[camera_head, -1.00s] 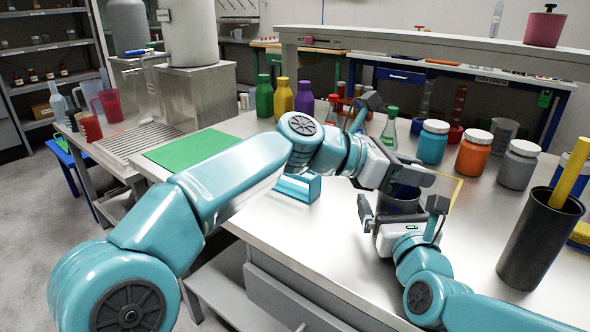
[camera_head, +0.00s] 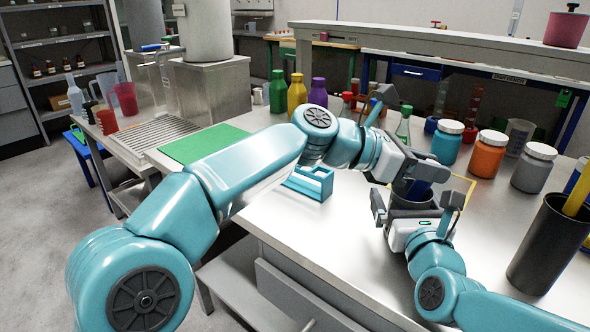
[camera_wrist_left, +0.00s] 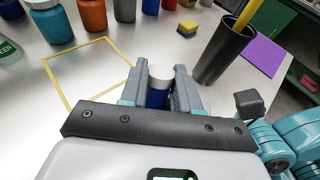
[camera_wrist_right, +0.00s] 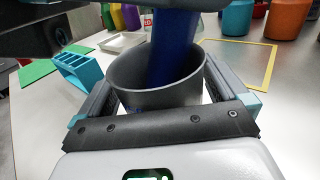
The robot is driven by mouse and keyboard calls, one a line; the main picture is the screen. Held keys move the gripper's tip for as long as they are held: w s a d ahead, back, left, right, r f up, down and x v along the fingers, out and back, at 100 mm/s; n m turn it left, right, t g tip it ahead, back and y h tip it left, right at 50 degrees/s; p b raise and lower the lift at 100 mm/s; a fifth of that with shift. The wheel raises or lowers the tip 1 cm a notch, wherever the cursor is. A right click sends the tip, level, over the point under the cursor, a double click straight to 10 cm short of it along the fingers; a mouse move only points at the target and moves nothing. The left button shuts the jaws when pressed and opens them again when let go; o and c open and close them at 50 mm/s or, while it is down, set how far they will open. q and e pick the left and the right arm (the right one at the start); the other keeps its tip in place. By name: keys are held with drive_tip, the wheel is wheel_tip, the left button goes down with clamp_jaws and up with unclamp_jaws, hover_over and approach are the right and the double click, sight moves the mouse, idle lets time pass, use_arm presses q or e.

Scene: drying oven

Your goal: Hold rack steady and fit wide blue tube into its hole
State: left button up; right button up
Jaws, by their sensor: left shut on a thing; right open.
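A teal rack with openings in its top (camera_head: 312,183) stands on the table, left of both grippers; it also shows in the right wrist view (camera_wrist_right: 80,70). My left gripper (camera_head: 428,174) is shut on the wide blue tube (camera_head: 418,188), whose white top shows between the fingers in the left wrist view (camera_wrist_left: 159,74). In the right wrist view the tube (camera_wrist_right: 172,45) slants down into the mouth of a dark grey cup (camera_wrist_right: 155,97). Its lower end is hidden inside. My right gripper (camera_head: 416,203) is open, with its fingers either side of the cup.
A black holder with a yellow rod (camera_head: 540,245) stands at the right. White-lidded jars (camera_head: 487,155) and several coloured bottles (camera_head: 297,93) line the back. A yellow square outline (camera_wrist_left: 90,75) lies beyond the grippers.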

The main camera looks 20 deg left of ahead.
use_arm(q)
drive_tip(key=shift+r+p, duration=3)
drive_tip(key=shift+r, duration=0.45)
drive_tip(key=shift+f, duration=0.1)
use_arm(e)
wheel_tip(320, 180, up, 7)
drive_tip(key=shift+f, duration=0.15)
use_arm(q)
drive_tip(key=shift+s, duration=0.5)
use_arm(e)
drive_tip(key=shift+s, duration=0.55)
